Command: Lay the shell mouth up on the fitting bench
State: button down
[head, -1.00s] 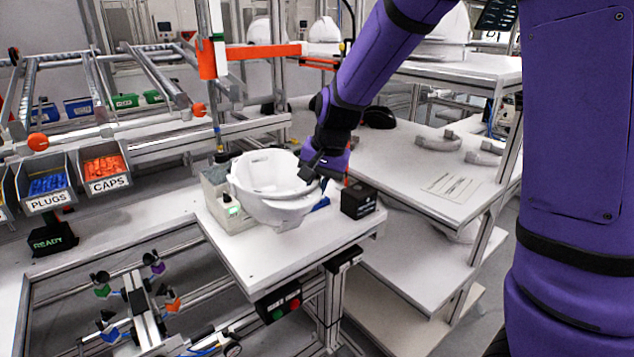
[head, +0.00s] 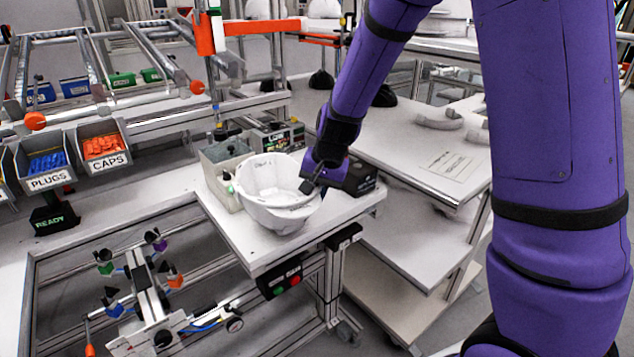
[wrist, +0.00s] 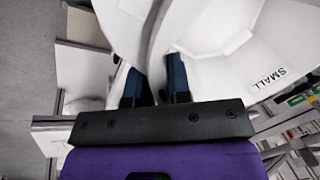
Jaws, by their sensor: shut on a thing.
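The white helmet shell (head: 272,200) is at the front part of the small white fitting bench (head: 262,252), with its hollow mouth facing up and slightly tilted. In the wrist view the shell (wrist: 215,45) fills the top, with a "SMALL" label inside.
A grey bin (head: 224,165) stands on the bench just behind and left of the shell. A black box (head: 360,178) sits at its right end. Labelled bins of plugs (head: 48,170) and caps (head: 104,150) are at left. The bench's front part is clear.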

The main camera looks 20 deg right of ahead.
jog(key=shift+f, duration=0.3)
jog(key=c, duration=1)
grip_release()
jog(key=v, duration=1)
jog(key=shift+s+r, duration=0.1)
jog(key=shift+r, duration=0.3)
